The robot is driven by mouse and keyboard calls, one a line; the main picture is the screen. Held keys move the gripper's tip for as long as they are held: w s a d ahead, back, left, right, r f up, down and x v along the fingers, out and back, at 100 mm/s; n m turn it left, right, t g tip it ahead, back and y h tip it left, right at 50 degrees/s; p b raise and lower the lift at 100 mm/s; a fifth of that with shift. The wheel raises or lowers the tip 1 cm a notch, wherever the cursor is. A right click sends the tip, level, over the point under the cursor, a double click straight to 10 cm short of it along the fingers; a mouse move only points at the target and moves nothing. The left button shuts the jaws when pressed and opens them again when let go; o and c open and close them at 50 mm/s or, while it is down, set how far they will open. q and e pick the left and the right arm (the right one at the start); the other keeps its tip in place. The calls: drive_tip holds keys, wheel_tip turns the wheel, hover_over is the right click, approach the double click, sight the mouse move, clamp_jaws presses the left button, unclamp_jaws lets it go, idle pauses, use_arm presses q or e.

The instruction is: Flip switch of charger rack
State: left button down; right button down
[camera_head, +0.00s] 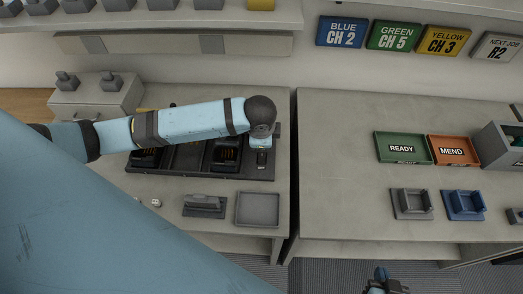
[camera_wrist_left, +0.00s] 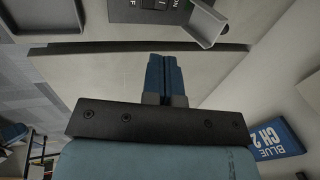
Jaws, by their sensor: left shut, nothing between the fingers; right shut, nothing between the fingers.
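The black charger rack (camera_head: 190,172) sits on the left bench and holds chargers in its bays. My left arm lies across it, and my left gripper (camera_head: 262,143) points down over its right end. In the left wrist view the blue fingers of my left gripper (camera_wrist_left: 165,58) are shut and empty, apart from the switch (camera_wrist_left: 160,4) in the picture. The switch has ON and partly cut-off lettering beside it. The switch's position is unclear. My right gripper (camera_head: 385,283) is shut at the bottom edge, away from the rack.
A grey tray (camera_head: 258,224) and a grey holder (camera_head: 205,212) are in front of the rack. A gap separates the two benches. The right bench holds a green READY tray (camera_head: 403,162), an orange MEND tray (camera_head: 453,164) and cradles; its left part is clear.

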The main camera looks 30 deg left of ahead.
use_arm(q)
drive_tip(key=shift+a+r, duration=0.25)
drive_tip(key=shift+a, duration=0.1)
drive_tip(key=shift+w, duration=0.1)
drive_tip(key=p, duration=0.1)
approach(262, 153)
drive_tip(key=x, duration=0.7)
drive_tip(key=shift+f, duration=0.2)
drive_tip(key=shift+f, duration=0.15)
